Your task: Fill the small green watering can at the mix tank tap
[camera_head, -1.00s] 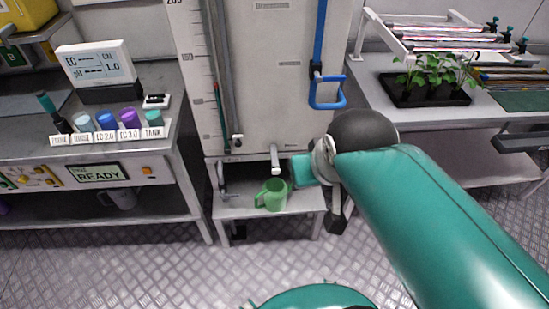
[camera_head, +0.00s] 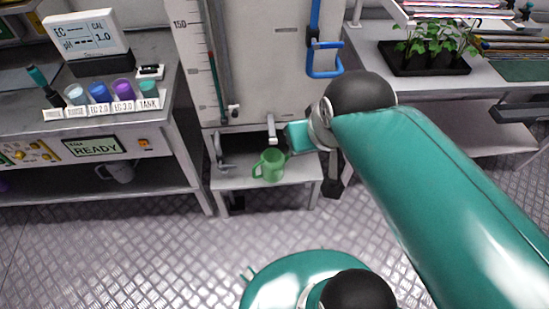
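The small green watering can (camera_head: 270,164) stands upright on a low grey stand in front of the white mix tank (camera_head: 262,75). Its handle is on the left and its spout on the right. The tank's tap (camera_head: 271,130) is just above the can. I cannot see whether there is water in it. My arm reaches in from the right, and its teal and grey end (camera_head: 300,138) is just right of the tap and the can's spout. The fingers of my gripper cannot be made out clearly, so their opening and any contact with the can are unclear.
The low stand (camera_head: 230,180) carries the can. A right bench holds a black seedling tray (camera_head: 400,70).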

